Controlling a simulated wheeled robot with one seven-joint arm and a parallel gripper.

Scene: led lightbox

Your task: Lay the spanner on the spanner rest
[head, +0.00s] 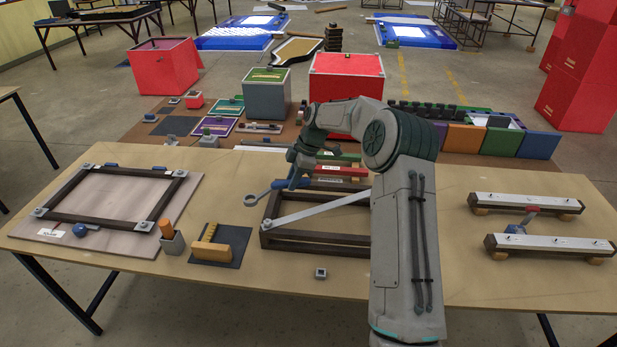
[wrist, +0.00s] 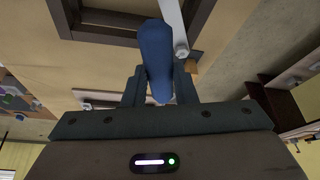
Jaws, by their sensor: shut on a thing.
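The spanner (head: 252,199) has a grey ring end and a blue handle. My gripper (head: 296,178) is shut on the blue handle and holds it by the left end of a dark rectangular frame, seemingly above the table. The ring end points left in the head view. In the wrist view the blue handle (wrist: 156,55) lies between both fingers of my gripper (wrist: 160,88); the ring end is not visible there. I cannot tell for sure which thing is the spanner rest; a red bar with a white label (head: 341,171) lies behind the frame, partly hidden by my arm.
The dark frame (head: 318,241) carries a pale diagonal bar (head: 315,209). A board with another frame (head: 190,190) lies left, near an orange-handled tool in a cup (head: 171,240) and a yellow block on a dark pad (head: 232,236). Two rails (head: 545,245) stand right. Bare table shows at front.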

